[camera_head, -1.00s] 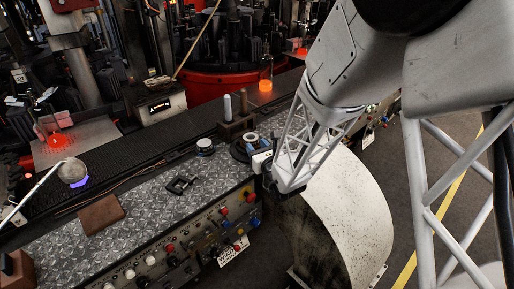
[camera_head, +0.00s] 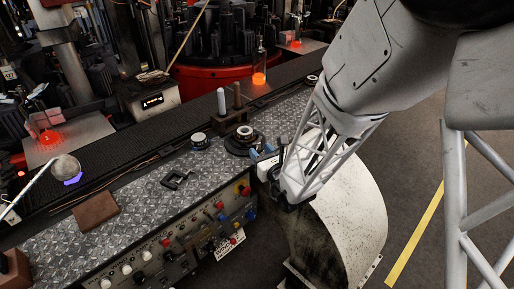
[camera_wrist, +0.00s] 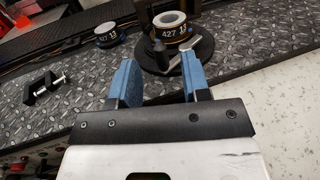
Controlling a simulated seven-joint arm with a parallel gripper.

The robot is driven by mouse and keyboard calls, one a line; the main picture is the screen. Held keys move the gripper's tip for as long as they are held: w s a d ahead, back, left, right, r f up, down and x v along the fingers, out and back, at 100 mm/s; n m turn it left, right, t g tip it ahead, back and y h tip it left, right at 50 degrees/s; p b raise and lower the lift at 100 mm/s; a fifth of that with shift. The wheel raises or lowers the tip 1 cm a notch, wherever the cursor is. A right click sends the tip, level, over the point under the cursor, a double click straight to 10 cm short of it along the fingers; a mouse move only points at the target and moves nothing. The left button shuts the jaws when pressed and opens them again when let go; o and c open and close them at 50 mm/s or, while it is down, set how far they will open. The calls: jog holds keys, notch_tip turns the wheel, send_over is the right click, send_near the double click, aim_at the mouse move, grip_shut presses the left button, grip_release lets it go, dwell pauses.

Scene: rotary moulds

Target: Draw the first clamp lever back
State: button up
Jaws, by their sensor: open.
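A dark round fixture (camera_head: 238,147) holding a pale-topped ring mould stands on the patterned metal bench in the head view. I cannot tell which lever is the first. My gripper (camera_head: 262,154) is just right of and nearer than the fixture. In the wrist view its blue fingers (camera_wrist: 160,78) are apart with nothing between them, short of the levers.
A second marked ring (camera_head: 199,141) sits left of the fixture. A black clamp piece (camera_head: 177,179) and a brown block (camera_head: 96,212) lie on the bench. Two upright pegs (camera_head: 229,105) stand behind the fixture. A button panel (camera_head: 190,237) lines the bench front. A glowing bottle (camera_head: 259,76) stands at the back.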

jog(key=shift+s+d, duration=0.25)
jog(key=shift+s, duration=0.2)
jog(key=c, duration=0.3)
jog(key=n+g+y, duration=0.7)
jog(key=g+y, duration=0.1)
send_near(254, 146)
jog(key=shift+w+a+f, duration=0.1)
jog(key=shift+w+a, duration=0.75)
jog(key=shift+a, duration=0.2)
jog(key=shift+a, duration=0.1)
jog(key=shift+x, duration=3.8)
jog(key=shift+f, duration=0.2)
